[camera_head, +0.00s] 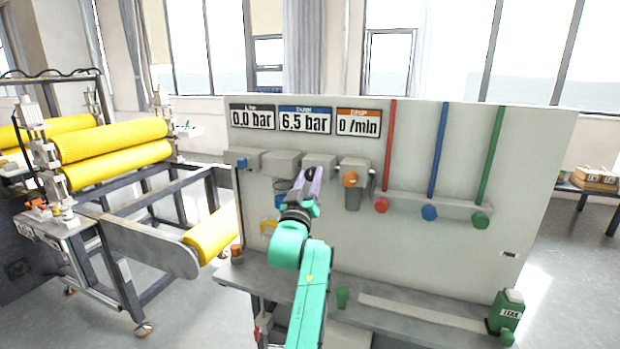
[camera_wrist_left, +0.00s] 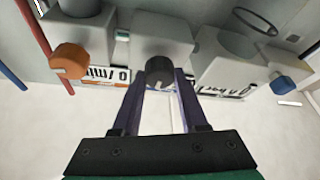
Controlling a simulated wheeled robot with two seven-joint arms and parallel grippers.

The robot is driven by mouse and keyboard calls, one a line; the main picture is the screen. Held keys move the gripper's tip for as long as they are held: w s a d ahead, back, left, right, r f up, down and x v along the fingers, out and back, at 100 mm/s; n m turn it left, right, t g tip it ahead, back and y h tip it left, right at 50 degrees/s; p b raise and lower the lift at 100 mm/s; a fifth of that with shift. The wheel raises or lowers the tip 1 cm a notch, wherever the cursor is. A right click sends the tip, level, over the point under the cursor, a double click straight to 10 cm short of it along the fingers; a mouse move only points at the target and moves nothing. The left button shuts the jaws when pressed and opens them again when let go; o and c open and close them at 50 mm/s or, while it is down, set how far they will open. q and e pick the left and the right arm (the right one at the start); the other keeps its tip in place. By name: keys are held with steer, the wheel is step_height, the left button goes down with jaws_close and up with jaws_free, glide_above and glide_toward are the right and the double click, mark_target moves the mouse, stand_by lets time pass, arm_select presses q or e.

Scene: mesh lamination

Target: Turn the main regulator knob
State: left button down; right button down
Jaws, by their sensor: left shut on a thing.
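The grey panel (camera_head: 540,160) carries a row of grey regulator blocks. My left gripper (camera_head: 311,180) is in front of the middle block (camera_head: 283,163), with its arm rising from below. In the left wrist view its two purple fingers are shut on a dark round knob (camera_wrist_left: 160,70) on the front of that middle block (camera_wrist_left: 162,32). In the head view the gripper largely hides this knob. An orange knob (camera_head: 350,179) sits on the block to the right and a blue knob (camera_head: 242,163) on the block to the left. My right gripper is not in view.
Displays above read 0.0 bar (camera_head: 252,120), 6.5 bar (camera_head: 305,120) and 0 /min (camera_head: 358,124). Red (camera_head: 381,205), blue (camera_head: 429,212) and green (camera_head: 480,220) knobs are at the right.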

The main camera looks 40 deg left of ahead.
arm_select(q)
steer(key=shift+m, duration=0.3)
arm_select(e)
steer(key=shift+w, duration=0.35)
